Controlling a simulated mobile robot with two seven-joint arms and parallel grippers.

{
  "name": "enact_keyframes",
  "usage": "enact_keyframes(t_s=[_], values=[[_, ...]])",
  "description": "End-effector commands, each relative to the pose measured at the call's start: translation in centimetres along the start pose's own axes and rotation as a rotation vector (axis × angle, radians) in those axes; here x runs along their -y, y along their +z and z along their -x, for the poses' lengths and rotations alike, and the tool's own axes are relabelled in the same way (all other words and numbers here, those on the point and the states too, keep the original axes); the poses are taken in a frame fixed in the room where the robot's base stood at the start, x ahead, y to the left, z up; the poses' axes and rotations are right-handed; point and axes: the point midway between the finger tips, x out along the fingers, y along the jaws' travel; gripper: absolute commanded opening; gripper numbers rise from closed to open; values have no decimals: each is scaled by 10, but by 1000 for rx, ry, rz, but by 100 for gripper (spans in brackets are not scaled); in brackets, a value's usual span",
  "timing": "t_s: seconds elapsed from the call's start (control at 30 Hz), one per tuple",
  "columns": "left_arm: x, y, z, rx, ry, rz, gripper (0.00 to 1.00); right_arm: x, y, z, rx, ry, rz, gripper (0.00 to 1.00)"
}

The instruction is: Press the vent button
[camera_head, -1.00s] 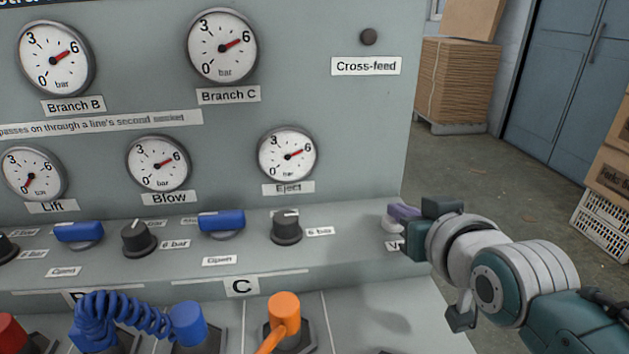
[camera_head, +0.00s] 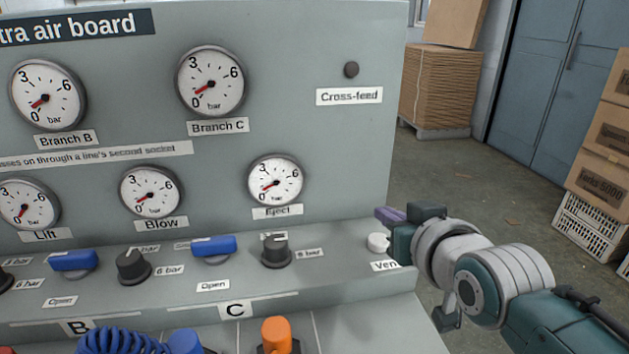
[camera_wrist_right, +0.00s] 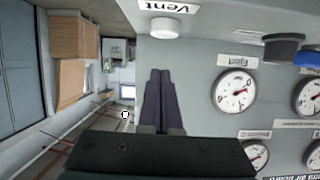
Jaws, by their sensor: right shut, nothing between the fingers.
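The vent button (camera_head: 377,242) is a white round knob at the right end of the board's ledge, above a label partly hidden by my right arm. In the right wrist view the white button (camera_wrist_right: 165,27) stands beside the "Vent" label. My right gripper (camera_head: 387,215) is shut and empty. Its purple-grey fingertips are just above and beyond the button in the head view. In the wrist view the closed fingers (camera_wrist_right: 160,74) are apart from the button, with a visible gap. My left gripper is out of view.
Branch B (camera_head: 47,95), Branch C (camera_head: 210,81), Blow (camera_head: 151,192) and Eject (camera_head: 275,181) gauges read about 0. Blue levers (camera_head: 213,246) and black knobs (camera_head: 276,251) line the ledge left of the button. Floor is open to the right, before stacked boxes (camera_head: 600,150).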

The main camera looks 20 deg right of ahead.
Motion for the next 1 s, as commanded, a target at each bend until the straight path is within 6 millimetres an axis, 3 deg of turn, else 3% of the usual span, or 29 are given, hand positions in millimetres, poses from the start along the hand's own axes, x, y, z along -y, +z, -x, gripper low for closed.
enact_keyframes(t_s=[0.03,0.2,0.4,0.6,1.0], values=[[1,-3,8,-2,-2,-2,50,0,2,18,9,0,0,0],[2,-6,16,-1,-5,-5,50,0,2,56,4,0,0,0],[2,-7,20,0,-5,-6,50,1,2,84,1,-1,0,0],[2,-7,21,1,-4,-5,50,1,2,93,-1,-1,-1,0],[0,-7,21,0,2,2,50,1,1,93,-2,-1,-1,0]])
